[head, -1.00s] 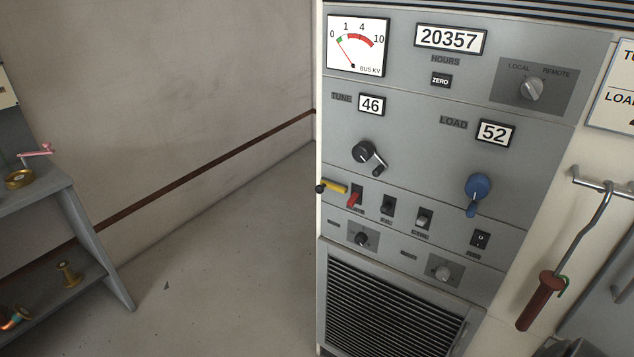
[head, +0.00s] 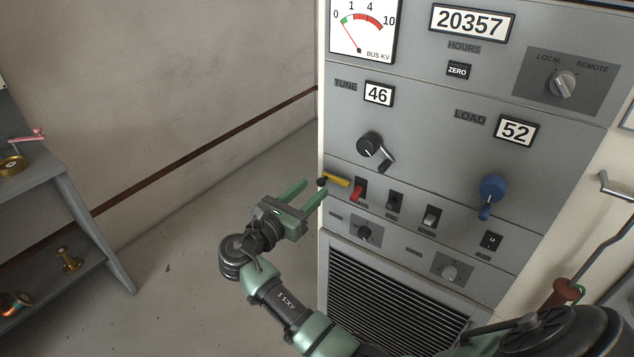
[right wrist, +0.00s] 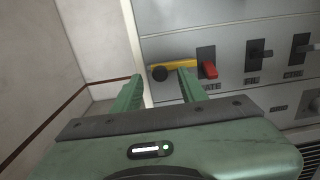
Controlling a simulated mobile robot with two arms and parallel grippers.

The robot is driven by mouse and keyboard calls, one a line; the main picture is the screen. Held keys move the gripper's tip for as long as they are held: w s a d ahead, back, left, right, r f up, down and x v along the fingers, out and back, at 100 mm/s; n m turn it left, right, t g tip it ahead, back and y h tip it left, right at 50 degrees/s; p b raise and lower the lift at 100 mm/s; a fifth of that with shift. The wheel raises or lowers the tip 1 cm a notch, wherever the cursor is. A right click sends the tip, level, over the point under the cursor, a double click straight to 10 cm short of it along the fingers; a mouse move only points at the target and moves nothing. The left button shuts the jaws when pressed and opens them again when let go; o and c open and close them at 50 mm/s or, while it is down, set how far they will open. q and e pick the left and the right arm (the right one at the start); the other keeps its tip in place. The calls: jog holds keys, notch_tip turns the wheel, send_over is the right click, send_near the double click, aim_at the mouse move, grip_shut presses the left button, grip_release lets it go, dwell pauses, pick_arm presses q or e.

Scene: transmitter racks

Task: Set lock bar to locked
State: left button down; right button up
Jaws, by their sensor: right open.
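The lock bar is a short yellow bar (head: 338,180) with a black knob (head: 322,182) at its left end, on the left edge of the grey panel. It lies nearly level and its right end reaches the red switch (head: 358,188). My right gripper (head: 313,188) is open and empty just in front of the knob. In the right wrist view the yellow bar (right wrist: 178,64) and the knob (right wrist: 159,74) appear between and beyond the two green fingers (right wrist: 158,78). I cannot tell if a finger touches the bar. My left gripper is not in view.
Black switches (head: 394,201) and a black crank (head: 371,147) sit near the bar. A blue-handled knob (head: 491,190) is further right, and a louvred grille (head: 395,290) is below. A grey shelf (head: 75,190) stands left. The floor between is clear.

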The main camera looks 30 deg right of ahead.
aim_at(319, 183)
jog(key=shift+x, duration=1.7)
grip_shut()
jog(key=s+p, duration=0.1)
jog(key=s+d+p, duration=0.1)
jog(key=p, duration=0.1)
jog(key=s+p, duration=0.1)
jog(key=s, duration=0.1)
jog(key=shift+d+r, duration=0.1)
jog(key=shift+d, duration=0.2)
jog(key=shift+f, duration=0.3)
